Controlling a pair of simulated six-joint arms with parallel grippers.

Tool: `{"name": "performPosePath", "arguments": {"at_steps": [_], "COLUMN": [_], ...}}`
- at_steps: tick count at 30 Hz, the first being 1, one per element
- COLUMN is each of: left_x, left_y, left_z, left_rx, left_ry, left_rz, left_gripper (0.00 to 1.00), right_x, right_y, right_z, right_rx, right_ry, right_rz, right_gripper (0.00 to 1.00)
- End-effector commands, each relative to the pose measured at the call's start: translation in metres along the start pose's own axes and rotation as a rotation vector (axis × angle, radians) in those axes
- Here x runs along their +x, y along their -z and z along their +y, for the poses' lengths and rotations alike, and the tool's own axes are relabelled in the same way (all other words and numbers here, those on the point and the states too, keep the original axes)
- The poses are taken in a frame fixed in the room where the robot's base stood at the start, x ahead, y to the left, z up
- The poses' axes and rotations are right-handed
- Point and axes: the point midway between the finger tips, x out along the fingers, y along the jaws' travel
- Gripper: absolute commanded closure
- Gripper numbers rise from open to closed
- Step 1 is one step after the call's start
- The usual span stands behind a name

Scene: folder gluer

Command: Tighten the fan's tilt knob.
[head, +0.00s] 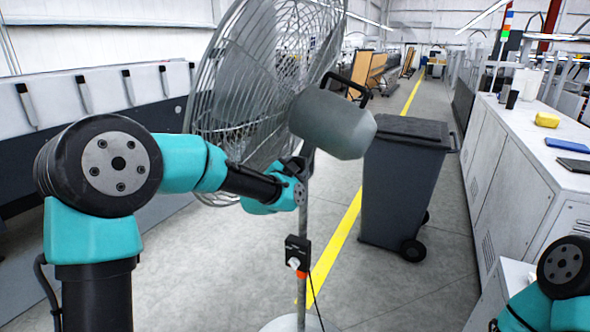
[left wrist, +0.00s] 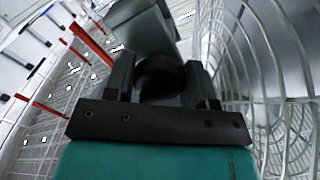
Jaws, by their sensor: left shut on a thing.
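The large pedestal fan has a grey wire cage (head: 225,95), a grey motor housing (head: 335,122) with a black handle on top, and a thin pole (head: 302,222). My left gripper (head: 303,166) is at the joint where the housing meets the pole. In the left wrist view, the dark round tilt knob (left wrist: 161,76) sits between the two fingers of my left gripper (left wrist: 158,72), which is shut on it. In the head view the knob is mostly hidden by the gripper. My right arm shows at the lower right; its gripper is out of view.
A control box (head: 297,252) with a hanging cable is on the pole. A dark wheeled bin (head: 405,185) stands right of the fan. White cabinets (head: 510,160) line the right side. The fan cage is close beside my left gripper. A yellow line (head: 340,235) crosses the floor.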

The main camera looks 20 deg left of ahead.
Motion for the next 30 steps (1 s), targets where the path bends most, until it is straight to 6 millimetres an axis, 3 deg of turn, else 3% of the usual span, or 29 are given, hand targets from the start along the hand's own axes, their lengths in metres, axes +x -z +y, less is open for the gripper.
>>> {"name": "performPosePath", "arguments": {"at_steps": [9, 22, 23, 30], "left_x": [0.0000, 0.0000, 0.0000, 0.0000], "left_y": [0.0000, 0.0001, 0.0001, 0.0001], "left_z": [-0.0005, -0.0006, -0.0005, -0.0005], "left_rx": [0.121, 0.134, 0.134, 0.134], "left_ry": [0.000, 0.000, 0.000, 0.000], "left_rz": [0.000, 0.000, 0.000, 0.000], "left_gripper": [0.73, 0.73, 0.48, 0.25], "right_x": [0.0000, 0.0000, 0.0000, 0.0000], "right_y": [0.0000, 0.0000, 0.0000, 0.0000], "right_z": [0.0000, 0.0000, 0.0000, 0.0000], "right_rx": [0.000, 0.000, 0.000, 0.000], "right_ry": [0.000, 0.000, 0.000, 0.000], "right_rz": [0.000, 0.000, 0.000, 0.000], "right_gripper": [0.59, 0.59, 0.59, 0.59]}}
